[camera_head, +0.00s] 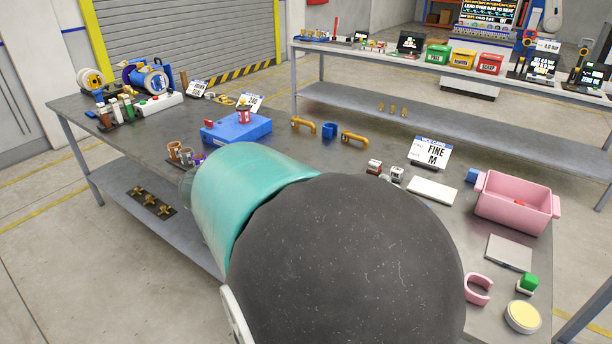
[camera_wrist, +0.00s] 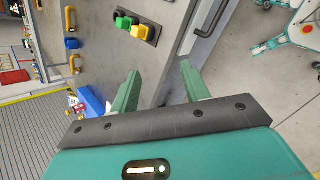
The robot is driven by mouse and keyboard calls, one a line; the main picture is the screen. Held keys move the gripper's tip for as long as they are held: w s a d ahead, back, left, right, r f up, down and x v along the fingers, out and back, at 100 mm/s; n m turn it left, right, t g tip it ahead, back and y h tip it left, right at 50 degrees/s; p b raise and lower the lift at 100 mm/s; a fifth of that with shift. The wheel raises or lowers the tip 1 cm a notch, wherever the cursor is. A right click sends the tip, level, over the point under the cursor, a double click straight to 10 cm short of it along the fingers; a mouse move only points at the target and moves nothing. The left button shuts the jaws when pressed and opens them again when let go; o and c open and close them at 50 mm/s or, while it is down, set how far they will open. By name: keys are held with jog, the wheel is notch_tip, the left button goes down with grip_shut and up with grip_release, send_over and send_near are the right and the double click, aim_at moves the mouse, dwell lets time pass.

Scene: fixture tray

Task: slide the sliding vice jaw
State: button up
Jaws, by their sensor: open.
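I cannot make out the sliding vice jaw for certain in either view. My arm hides a large part of the bench (camera_head: 90,125) in the head view. The wrist view shows a dark strip (camera_wrist: 151,33) with green and yellow blocks on it, near the bench edge; I cannot tell whether the jaw is part of it. My gripper (camera_wrist: 158,88) is open and empty, its two green fingers apart over the bench edge, short of the strip in the picture. The gripper is hidden in the head view.
A blue box (camera_head: 240,130), two orange handles (camera_head: 303,126) and a small blue block (camera_head: 329,131) stand beyond my arm. A pink bin (camera_head: 515,205) is at the right. A dark bar handle (camera_wrist: 212,18) runs along the bench edge. Floor lies open beyond it.

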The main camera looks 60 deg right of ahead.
jog(key=s+d+f+n+g+h, duration=0.1)
jog(key=s+d, duration=0.4)
jog(key=d, duration=0.6)
jog(key=s+d+f+n+g+h, duration=0.1)
jog(key=s+d+f+n, duration=0.3)
jog(key=d, duration=0.7)
jog(key=s+d+f+n+g+h, duration=0.1)
jog(key=s+d+f, duration=0.4)
jog(key=d, duration=0.6)
jog(key=shift+s+d+f+n+g+h, duration=0.1)
jog(key=shift+s+f+n+g+h, duration=0.1)
jog(key=shift+s+n+g, duration=0.25)
jog(key=shift+s+d+f+n+g+h, duration=0.15)
jog(key=shift+n+g+h, duration=0.1)
jog(key=shift+g, duration=0.3)
jog(key=shift+a, duration=0.1)
jog(key=shift+c, duration=0.3)
